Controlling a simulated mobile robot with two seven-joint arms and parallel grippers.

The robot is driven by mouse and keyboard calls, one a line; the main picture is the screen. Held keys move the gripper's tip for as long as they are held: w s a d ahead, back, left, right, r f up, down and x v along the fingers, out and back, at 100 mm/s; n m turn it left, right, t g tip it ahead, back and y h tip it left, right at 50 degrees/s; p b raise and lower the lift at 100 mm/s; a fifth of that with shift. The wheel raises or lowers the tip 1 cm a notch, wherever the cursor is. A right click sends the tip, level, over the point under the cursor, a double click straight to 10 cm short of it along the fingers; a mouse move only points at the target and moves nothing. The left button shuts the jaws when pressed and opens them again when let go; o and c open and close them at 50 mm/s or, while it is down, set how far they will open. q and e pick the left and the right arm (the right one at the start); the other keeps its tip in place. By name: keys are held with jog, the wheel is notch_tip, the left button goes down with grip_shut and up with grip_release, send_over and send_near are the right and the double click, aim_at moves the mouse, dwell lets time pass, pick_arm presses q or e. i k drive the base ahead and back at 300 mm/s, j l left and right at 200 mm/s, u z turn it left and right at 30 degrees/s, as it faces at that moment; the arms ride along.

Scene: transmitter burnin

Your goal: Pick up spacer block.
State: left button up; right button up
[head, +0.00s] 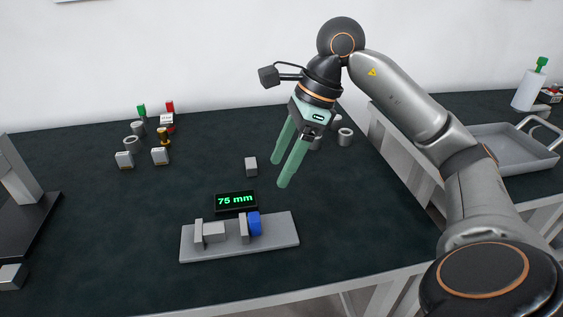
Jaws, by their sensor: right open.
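A small grey block (251,166), which looks like the spacer block, stands alone on the dark table behind the display. My right gripper (280,173) comes in from the right with its two green fingers pointing down. The fingers are apart with nothing between them. In the picture the fingertips are just right of the grey block; their height above the table is hard to judge. My left gripper is out of view.
A grey fixture plate (240,251) holds grey jaws and a blue part (254,224). A display (236,202) behind it reads "75 mm". Several small parts and rings (160,156) stand at left. Grey rings (345,137) stand behind my gripper. A grey tray (510,150) lies at far right.

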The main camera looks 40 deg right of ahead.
aim_at(213, 231)
jog(key=k, duration=1)
